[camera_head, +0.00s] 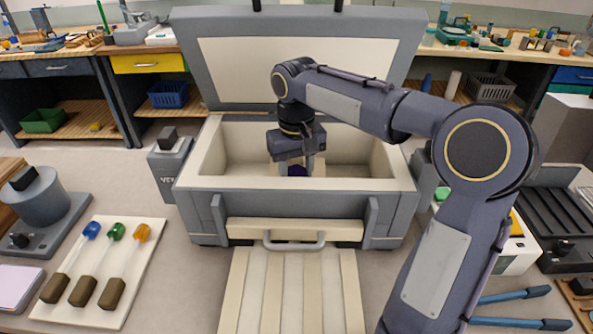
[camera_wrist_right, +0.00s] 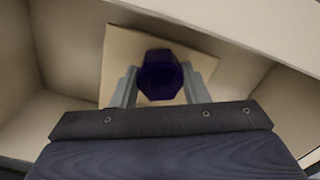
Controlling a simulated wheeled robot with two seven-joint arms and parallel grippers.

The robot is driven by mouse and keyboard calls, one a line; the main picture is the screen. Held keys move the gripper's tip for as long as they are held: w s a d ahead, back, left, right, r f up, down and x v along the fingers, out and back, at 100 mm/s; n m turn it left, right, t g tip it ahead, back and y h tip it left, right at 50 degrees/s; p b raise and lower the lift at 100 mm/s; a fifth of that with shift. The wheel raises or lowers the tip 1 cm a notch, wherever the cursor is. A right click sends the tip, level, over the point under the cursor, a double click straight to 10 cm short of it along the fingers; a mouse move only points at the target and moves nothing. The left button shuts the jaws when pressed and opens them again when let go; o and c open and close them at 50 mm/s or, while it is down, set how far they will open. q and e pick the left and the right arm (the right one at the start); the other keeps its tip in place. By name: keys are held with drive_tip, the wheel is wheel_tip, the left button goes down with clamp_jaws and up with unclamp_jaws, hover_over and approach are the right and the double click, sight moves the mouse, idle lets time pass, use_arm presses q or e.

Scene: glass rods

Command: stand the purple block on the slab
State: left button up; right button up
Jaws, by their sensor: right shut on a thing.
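The purple block (camera_wrist_right: 160,75) is dark and faceted, and my right gripper (camera_wrist_right: 160,84) is shut on it, one finger on each side. The slab (camera_wrist_right: 118,50) is a pale square plate behind the block in the right wrist view. In the head view the right gripper (camera_head: 296,164) reaches down inside the open chest, and only a small dark patch of the block (camera_head: 297,171) shows between its fingers. I cannot tell whether the block touches the slab. My left gripper is not in view.
The grey chest (camera_head: 205,200) has cream inner walls close around the right gripper, and its lid (camera_head: 300,70) stands open behind. A slatted ramp (camera_head: 290,290) lies in front. A white board (camera_head: 125,255) with several glass rods lies at left.

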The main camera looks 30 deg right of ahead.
sight(296, 170)
drive_tip(key=shift+f, duration=0.15)
drive_tip(key=o, duration=1)
drive_tip(key=shift+o, duration=0.2)
wheel_tip(296, 170, up, 12)
drive_tip(key=p, duration=0.2)
drive_tip(key=shift+r, duration=0.2)
